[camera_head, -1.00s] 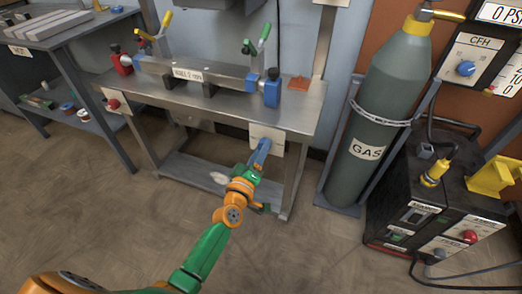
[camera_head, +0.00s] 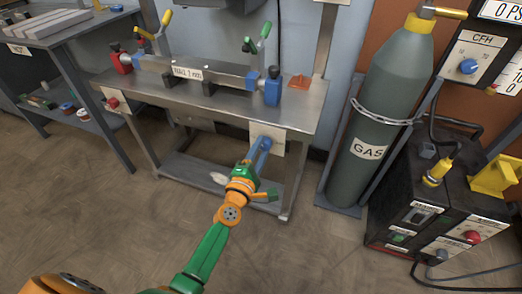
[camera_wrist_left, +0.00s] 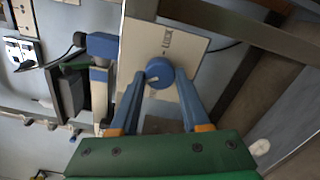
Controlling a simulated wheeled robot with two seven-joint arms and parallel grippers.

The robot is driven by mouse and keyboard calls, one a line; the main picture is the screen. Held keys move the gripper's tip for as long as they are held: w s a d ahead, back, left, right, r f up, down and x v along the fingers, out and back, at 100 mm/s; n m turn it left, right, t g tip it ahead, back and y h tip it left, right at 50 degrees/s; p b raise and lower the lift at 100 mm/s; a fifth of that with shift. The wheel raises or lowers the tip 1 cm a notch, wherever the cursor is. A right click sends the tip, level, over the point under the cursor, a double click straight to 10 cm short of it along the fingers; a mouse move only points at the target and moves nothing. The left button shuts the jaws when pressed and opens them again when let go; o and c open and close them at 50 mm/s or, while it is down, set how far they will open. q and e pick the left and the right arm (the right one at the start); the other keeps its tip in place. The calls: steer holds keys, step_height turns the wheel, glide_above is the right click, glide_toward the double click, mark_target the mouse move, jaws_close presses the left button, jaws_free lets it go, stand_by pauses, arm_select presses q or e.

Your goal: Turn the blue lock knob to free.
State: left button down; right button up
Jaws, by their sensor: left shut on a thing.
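The blue lock knob (camera_wrist_left: 159,71) sits on a pale plate (camera_wrist_left: 185,45) marked LOCK, with the lettering running up from the knob. A small light mark shows on the knob's face, at its lower left. In the head view the plate (camera_head: 276,131) hangs at the front right edge of the steel bench. My left gripper (camera_head: 262,146) reaches up to it and mostly hides the knob there. In the left wrist view its two blue fingers stand on either side of the knob, shut on it. My right gripper is in neither view.
The steel bench (camera_head: 225,107) carries a clamp fixture with a long bar (camera_head: 210,74) and red and blue end blocks. A grey gas cylinder (camera_head: 379,110) and a black welding machine (camera_head: 420,205) stand at the right. The floor before the bench is clear.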

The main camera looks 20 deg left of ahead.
arm_select(q)
steer(key=n, duration=0.2)
steer(key=shift+f+n, duration=0.15)
steer(key=shift+n, duration=0.25)
steer(key=n, duration=0.2)
steer(key=shift+n, duration=0.4)
steer(key=n, duration=0.4)
steer(key=shift+d+n, duration=0.1)
steer(key=shift+n, duration=1)
steer(key=shift+c, duration=1.9)
jaws_free()
